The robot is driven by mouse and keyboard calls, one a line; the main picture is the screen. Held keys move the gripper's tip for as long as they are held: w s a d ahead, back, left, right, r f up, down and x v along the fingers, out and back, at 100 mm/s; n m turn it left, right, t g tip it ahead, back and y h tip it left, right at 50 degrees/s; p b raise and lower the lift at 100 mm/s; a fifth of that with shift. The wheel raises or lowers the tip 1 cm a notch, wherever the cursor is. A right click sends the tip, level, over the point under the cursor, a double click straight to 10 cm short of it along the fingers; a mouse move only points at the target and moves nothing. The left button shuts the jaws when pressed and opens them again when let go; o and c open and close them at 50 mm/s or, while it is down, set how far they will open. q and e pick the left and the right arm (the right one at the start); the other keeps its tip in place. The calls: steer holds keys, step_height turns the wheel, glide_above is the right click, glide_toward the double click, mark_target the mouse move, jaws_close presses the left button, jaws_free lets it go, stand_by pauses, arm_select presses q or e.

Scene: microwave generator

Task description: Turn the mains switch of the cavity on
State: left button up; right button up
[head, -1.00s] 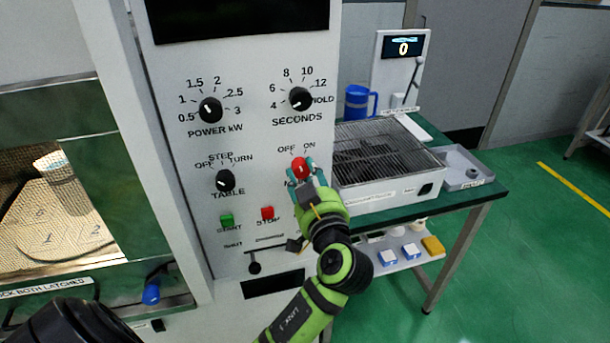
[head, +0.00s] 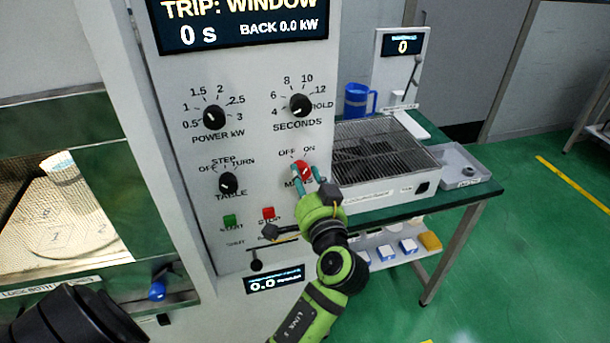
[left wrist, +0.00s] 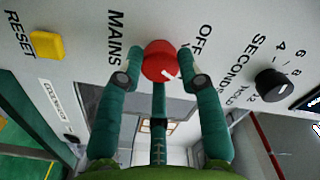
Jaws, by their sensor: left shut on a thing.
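The mains switch is a red round knob (head: 303,169) on the white panel, below the OFF and ON labels. In the left wrist view the knob (left wrist: 160,62) shows a white pointer mark turned toward the lower right, the ON side; the finger hides the ON label there. My left gripper (head: 304,178) has its teal fingers on both sides of the knob, shut on it. The upper display (head: 244,24) is lit and reads TRIP: WINDOW, 0 s, BACK 0.0 kW. My right gripper is not in view.
Power (head: 213,117), seconds (head: 302,105) and table (head: 228,183) knobs surround the switch. Green start (head: 229,221) and red stop (head: 268,213) buttons sit below. A yellow reset button (left wrist: 47,46) is near the left gripper. A bench with a wire-topped tray (head: 385,150) stands at right.

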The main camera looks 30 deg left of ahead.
arm_select(q)
steer(key=shift+r+m, duration=0.1)
steer(key=shift+m, duration=0.3)
steer(key=o, duration=1.1)
steer(key=shift+o, duration=0.2)
